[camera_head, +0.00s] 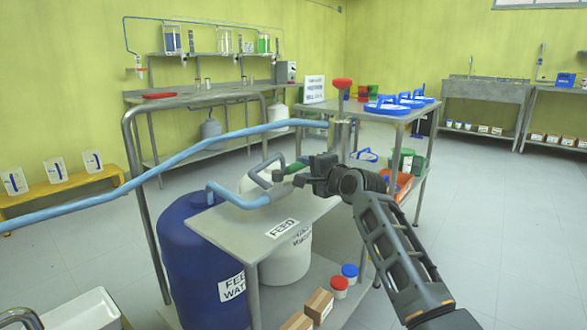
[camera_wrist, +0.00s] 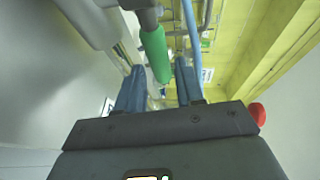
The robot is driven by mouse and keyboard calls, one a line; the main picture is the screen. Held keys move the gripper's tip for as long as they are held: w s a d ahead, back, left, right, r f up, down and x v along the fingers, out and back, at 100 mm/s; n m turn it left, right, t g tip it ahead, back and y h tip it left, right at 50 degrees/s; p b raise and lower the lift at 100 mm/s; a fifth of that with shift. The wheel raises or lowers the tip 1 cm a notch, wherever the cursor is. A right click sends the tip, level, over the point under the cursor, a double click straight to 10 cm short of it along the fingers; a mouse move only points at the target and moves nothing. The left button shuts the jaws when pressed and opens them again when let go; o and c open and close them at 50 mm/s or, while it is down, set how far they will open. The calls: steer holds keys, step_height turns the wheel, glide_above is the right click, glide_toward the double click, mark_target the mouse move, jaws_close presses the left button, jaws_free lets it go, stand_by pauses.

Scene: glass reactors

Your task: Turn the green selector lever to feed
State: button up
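The green selector lever (camera_head: 297,167) is on the pipework above the grey bench top, just beyond my gripper. In the wrist view the green lever (camera_wrist: 155,52) is a rounded bar coming down from the top, its lower end between the tips of my two blue-grey fingers. My gripper (camera_head: 283,174) is at the pipe fittings over the bench; in the wrist view my gripper (camera_wrist: 160,68) is open, with a gap visible around the lever. A white FEED label (camera_head: 282,228) lies on the bench top. My gripper hides part of the valve.
A blue drum (camera_head: 190,260) and a white drum (camera_head: 287,258) stand by the bench. Open floor (camera_head: 490,210) lies to the right.

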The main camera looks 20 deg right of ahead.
steer(key=shift+b+x, duration=1.1)
steer(key=shift+x, duration=1.9)
steer(key=shift+c, duration=0.5)
jaws_close()
